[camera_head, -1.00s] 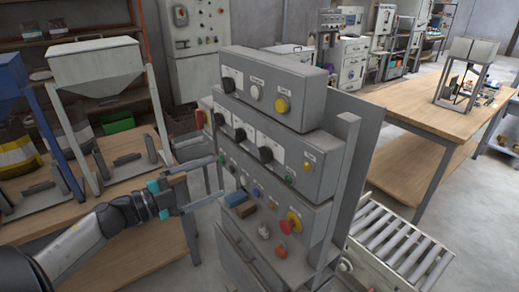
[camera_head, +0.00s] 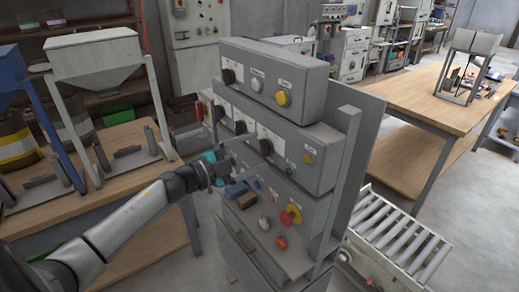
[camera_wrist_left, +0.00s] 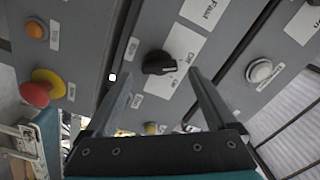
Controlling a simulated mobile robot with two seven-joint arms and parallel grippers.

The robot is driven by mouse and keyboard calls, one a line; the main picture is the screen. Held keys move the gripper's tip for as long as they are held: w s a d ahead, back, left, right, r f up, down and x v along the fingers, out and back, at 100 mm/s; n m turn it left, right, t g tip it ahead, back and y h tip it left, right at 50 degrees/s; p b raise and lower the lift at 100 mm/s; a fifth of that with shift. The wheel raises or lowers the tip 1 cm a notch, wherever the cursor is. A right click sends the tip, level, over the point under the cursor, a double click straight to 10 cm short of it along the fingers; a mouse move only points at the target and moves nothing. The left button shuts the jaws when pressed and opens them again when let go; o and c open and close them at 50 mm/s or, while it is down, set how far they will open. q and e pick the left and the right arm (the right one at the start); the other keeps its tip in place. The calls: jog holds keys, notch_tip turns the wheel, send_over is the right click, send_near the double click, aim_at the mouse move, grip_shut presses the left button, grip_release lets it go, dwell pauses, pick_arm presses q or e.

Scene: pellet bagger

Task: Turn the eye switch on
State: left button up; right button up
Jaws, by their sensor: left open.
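The eye switch appears to be the black rotary knob (camera_head: 265,147) on the grey panel's middle tier, the rightmost of its black knobs. In the left wrist view the knob (camera_wrist_left: 160,64) sits on a white plate with a readable "Off"; its bar lies roughly sideways. Its name label is too small to read surely. My left gripper (camera_head: 262,149) is open, with its fingers pointing at the panel. In the wrist view the fingers (camera_wrist_left: 158,82) stand either side of the knob, with gaps to it. Contact cannot be told. My right gripper is not in view.
The top tier has a white button (camera_head: 257,85) and a yellow button (camera_head: 283,98). A roller conveyor (camera_head: 400,245) stands right. A hopper (camera_head: 97,58) stands left.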

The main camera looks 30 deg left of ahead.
aim_at(265, 147)
pick_arm(q)
jog(key=shift+x, duration=1.15)
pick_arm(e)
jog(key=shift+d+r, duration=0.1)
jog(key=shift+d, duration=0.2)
pick_arm(q)
jog(key=c, duration=1.4)
jog(key=m, duration=0.2)
jog(key=m+b, duration=0.1)
jog(key=m, duration=0.1)
jog(key=m+b, duration=0.1)
jog(key=m, duration=0.1)
jog(key=shift+f, duration=0.25)
jog(key=m+b, duration=0.2)
jog(key=m, duration=0.3)
jog(key=shift+m, duration=0.4)
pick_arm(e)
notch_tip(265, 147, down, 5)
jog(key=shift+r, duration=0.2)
